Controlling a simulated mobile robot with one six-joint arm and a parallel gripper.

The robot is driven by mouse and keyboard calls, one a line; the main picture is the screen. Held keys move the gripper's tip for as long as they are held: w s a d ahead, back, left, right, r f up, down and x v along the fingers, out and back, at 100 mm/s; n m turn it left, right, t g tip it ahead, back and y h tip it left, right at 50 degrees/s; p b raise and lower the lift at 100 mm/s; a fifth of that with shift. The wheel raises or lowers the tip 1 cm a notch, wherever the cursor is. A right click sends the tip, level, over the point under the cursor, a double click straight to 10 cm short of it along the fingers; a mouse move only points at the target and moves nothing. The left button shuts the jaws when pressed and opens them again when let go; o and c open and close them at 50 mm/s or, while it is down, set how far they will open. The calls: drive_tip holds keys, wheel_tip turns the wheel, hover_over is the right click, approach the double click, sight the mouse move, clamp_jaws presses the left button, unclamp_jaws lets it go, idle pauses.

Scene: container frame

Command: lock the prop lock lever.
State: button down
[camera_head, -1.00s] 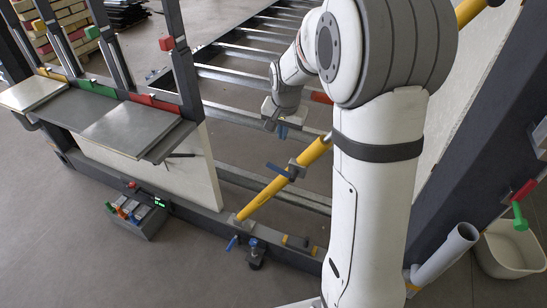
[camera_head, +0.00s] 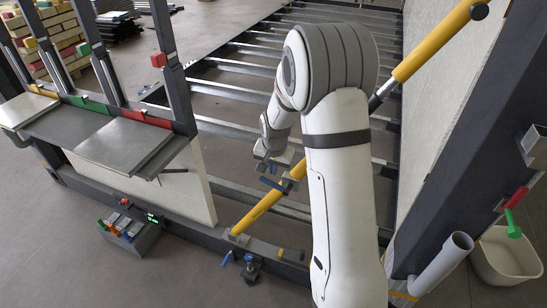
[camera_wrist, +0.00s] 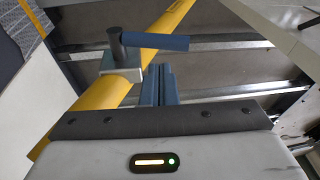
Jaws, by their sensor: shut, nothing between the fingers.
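The yellow diagonal prop (camera_head: 262,208) rises from the lower frame rail toward the upper right, partly hidden by my arm. Its grey lock collar (camera_head: 292,183) carries the blue lock lever (camera_head: 270,184). In the wrist view the lever (camera_wrist: 158,41) points right from a dark pivot post on the collar (camera_wrist: 119,66), crossing the prop (camera_wrist: 160,28). My gripper (camera_head: 268,166) is just above the lever in the head view. In the wrist view its blue fingers (camera_wrist: 158,75) are shut and empty, close below the lever's handle. I cannot tell whether they touch it.
Metal crossbars (camera_head: 235,85) span the frame behind the prop. A pale panel (camera_head: 190,170) and grey shelf (camera_head: 115,145) stand left. A tool box (camera_head: 130,238) sits on the floor. A dark upright (camera_head: 475,140) and white bin (camera_head: 505,255) are right. Floor at lower left is clear.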

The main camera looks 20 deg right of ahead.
sight(270, 181)
drive_tip(key=shift+a+f, duration=0.3)
drive_tip(key=shift+f, duration=0.4)
drive_tip(key=shift+a+f, duration=0.25)
drive_tip(key=shift+f, duration=0.4)
drive_tip(key=shift+a, duration=0.1)
drive_tip(key=shift+w+d+f, duration=0.1)
drive_tip(key=shift+d+f, duration=0.05)
drive_tip(key=shift+d, duration=0.05)
